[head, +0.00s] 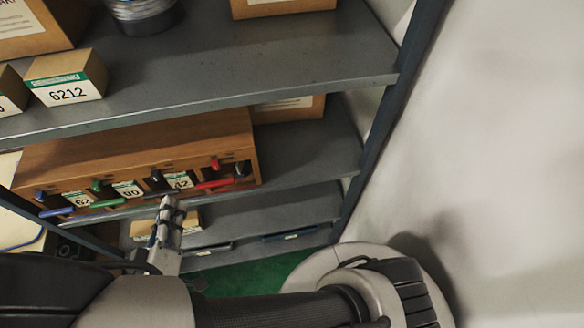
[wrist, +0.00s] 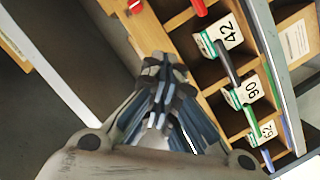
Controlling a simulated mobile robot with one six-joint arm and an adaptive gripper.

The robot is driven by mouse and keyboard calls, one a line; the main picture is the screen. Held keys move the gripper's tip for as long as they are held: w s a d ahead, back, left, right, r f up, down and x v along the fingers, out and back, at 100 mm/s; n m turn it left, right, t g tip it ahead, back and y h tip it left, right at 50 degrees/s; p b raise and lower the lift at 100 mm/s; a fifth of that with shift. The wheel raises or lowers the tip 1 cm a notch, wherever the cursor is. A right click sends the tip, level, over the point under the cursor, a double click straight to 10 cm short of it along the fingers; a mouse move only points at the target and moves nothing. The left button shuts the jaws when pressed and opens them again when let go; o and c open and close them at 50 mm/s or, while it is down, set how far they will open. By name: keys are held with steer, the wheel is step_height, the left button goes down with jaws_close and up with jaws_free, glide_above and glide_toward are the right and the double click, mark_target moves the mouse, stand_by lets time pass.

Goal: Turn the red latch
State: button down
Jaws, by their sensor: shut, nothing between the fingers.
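The red latch (head: 213,185) is a thin bar lying roughly along the lower front of the wooden compartment box (head: 140,140), at its right part. A red knob (head: 214,164) sits above it. In the wrist view, part of a red bar (wrist: 199,6) shows at the top edge, cut off by the frame. My gripper (head: 167,203) is shut and empty, in front of the box. In the head view it shows below and left of the red latch, close under the black latch (head: 160,193). In the wrist view its closed fingertips (wrist: 162,62) appear apart from the red bar.
Green (head: 107,203) and blue (head: 57,212) latches lie farther left on the box. Small cartons labelled 42 (wrist: 228,33), 90 and 62 sit in compartments. The shelf above (head: 220,70) overhangs the box. A shelf post (head: 375,125) and wall stand right.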

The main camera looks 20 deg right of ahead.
steer(key=w+d+r+m+g+h, duration=0.2)
steer(key=d+r+g+h, duration=0.15)
steer(key=d, duration=0.45)
steer(key=w+d+r+m+g+h, duration=0.1)
steer(key=d+r+m+g+h, duration=0.1)
steer(key=d+g, duration=0.45)
steer(key=s+d+r+m+y+b, duration=0.1)
steer(key=s+d+r+y, duration=0.3)
steer(key=d, duration=0.3)
steer(key=s+d+r+m+g+y, duration=0.1)
steer(key=s+d+r+y, duration=0.2)
steer(key=s+d+y, duration=0.2)
steer(key=shift+s+d+r+b, duration=0.4)
steer(key=shift+s+d, duration=0.2)
steer(key=shift+d, duration=0.9)
